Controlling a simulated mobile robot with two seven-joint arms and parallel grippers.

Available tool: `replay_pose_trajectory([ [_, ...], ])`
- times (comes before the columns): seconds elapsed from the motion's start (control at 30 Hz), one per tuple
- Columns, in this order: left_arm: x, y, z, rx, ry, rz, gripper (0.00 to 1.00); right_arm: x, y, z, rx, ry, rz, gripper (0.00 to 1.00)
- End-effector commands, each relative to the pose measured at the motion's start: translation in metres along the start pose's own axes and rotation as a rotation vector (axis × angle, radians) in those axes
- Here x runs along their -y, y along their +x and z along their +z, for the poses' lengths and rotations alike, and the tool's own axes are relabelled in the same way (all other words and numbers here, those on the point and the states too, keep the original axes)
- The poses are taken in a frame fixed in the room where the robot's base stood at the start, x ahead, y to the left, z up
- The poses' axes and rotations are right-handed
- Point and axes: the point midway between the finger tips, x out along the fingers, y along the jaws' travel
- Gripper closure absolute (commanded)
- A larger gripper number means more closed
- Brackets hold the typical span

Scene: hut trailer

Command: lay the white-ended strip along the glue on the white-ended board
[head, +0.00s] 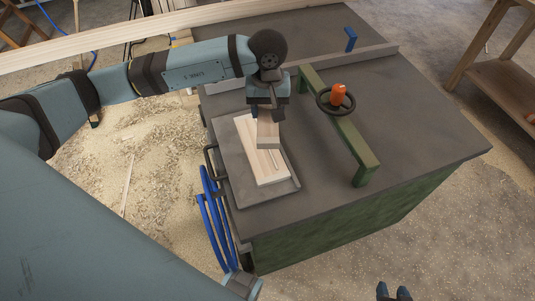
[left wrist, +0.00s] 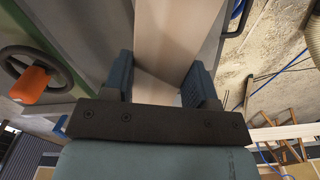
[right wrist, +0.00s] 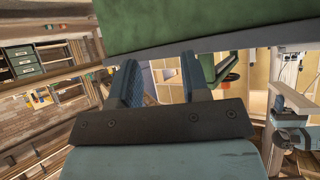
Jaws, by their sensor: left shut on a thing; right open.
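A pale wooden board (head: 258,162) lies on a dark grey tray (head: 228,177) at the left side of the bench. A thin line runs along the board's right part; I cannot tell whether it is glue. My left gripper (head: 266,110) is shut on a wooden strip (head: 268,134) over the board's far half. The strip also shows between the fingers in the left wrist view (left wrist: 155,88). I cannot tell whether the strip touches the board. White ends are not clear. My right gripper (head: 394,292) is open and empty, beyond the bench's near side.
A green bar (head: 341,127) with a black handwheel (head: 336,100) and orange knob stands right of the board. A blue piece (head: 351,39) stands at the bench's far edge. Blue hoses (head: 215,215) hang at the left. The bench top (head: 410,120) at right is clear.

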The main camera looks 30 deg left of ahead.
Motion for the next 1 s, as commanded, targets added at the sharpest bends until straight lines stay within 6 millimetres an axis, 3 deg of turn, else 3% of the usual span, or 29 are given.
replay_pose_trajectory([
  [0.03, -0.003, 0.003, -0.007, -0.007, -0.052, 0.006, 0.73, 0.001, 0.014, 0.017, -0.003, 0.005, -0.003, 0.57],
  [0.2, -0.004, -0.024, -0.017, -0.005, -0.212, 0.006, 0.73, 0.005, 0.030, 0.035, -0.003, 0.021, -0.013, 0.57],
  [0.4, -0.002, -0.045, -0.020, -0.003, -0.311, 0.004, 0.73, 0.005, 0.037, 0.042, -0.002, 0.030, -0.014, 0.57],
  [0.5, -0.001, -0.044, -0.020, -0.001, -0.328, 0.002, 0.73, 0.004, 0.038, 0.042, -0.004, 0.031, -0.013, 0.57],
  [0.67, -0.001, -0.011, -0.019, 0.002, -0.331, -0.002, 0.73, 0.003, 0.038, 0.040, -0.006, 0.031, -0.011, 0.57],
  [1.0, -0.001, 0.078, -0.020, 0.001, -0.331, 0.000, 0.73, 0.003, 0.039, 0.041, -0.007, 0.029, -0.010, 0.57],
])
